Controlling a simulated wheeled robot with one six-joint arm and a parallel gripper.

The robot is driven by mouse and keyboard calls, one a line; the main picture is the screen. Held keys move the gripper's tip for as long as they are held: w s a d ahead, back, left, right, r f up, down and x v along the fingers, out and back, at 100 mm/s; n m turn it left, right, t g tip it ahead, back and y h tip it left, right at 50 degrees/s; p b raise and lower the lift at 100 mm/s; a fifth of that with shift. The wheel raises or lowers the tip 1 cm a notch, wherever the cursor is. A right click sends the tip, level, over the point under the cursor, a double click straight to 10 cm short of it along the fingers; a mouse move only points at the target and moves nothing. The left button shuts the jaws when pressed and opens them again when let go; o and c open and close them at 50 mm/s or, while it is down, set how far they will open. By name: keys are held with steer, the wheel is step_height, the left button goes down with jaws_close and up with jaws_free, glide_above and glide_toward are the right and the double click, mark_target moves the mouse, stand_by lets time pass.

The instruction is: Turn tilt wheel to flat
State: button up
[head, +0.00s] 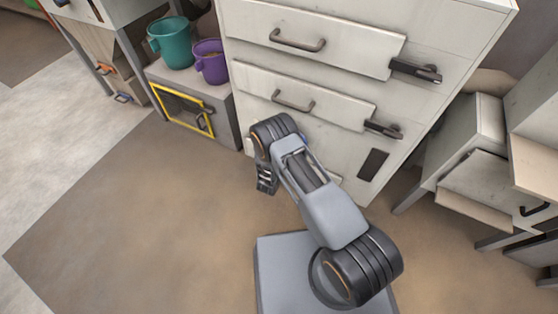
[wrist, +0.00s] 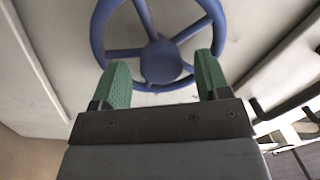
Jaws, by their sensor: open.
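A blue spoked wheel (wrist: 160,61) with a round hub is mounted on a pale panel, at the top of the wrist view. Its upper rim is cut off by the picture edge. My gripper (wrist: 162,62) is open, with its two green fingertips apart at the lower left and lower right of the wheel. The fingertips overlap the lower rim in the picture; I cannot tell whether they touch it. In the head view my gripper (head: 267,180) hangs low in front of the white cabinet, and the wheel is not visible there.
The white cabinet (head: 345,90) has protruding handles and dark latches. A teal bucket (head: 174,45) and a purple bucket (head: 211,64) stand on a low grey box with a yellow-framed opening (head: 184,110). Pale box-like units (head: 470,130) stand at right. The brown floor at left is clear.

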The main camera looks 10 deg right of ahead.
steer(key=p+v, duration=0.2)
steer(key=v, duration=0.9)
steer(key=shift+s, duration=0.1)
steer(key=s+d+r+m+g+h+p, duration=0.1)
steer(key=d+r+m+g+p, duration=0.35)
steer(key=r+m, duration=0.6)
steer(key=s+d+r+m+g+h+p, duration=0.1)
steer(key=d+r+m+g+p, duration=0.5)
steer(key=r, duration=0.7)
steer(key=s+d+r+m+g+h+p, duration=0.15)
steer(key=r+m+g+p, duration=0.25)
steer(key=r+m, duration=0.6)
steer(key=s+r+m+y+p, duration=0.4)
steer(key=r+m, duration=0.4)
steer(key=r, duration=0.3)
steer(key=s+r+m+t+y+p, duration=0.1)
steer(key=s+r+m+y+p, duration=0.3)
steer(key=r+m+p, duration=0.3)
steer(key=s+a+r+m+t+y+p, duration=0.1)
steer(key=s+r+m+y+p, duration=0.3)
steer(key=r+m, duration=0.7)
step_height(320, 180, up, 4)
steer(key=shift+f+y+p, duration=0.2)
steer(key=shift+y+p, duration=0.45)
steer(key=shift+p, duration=0.15)
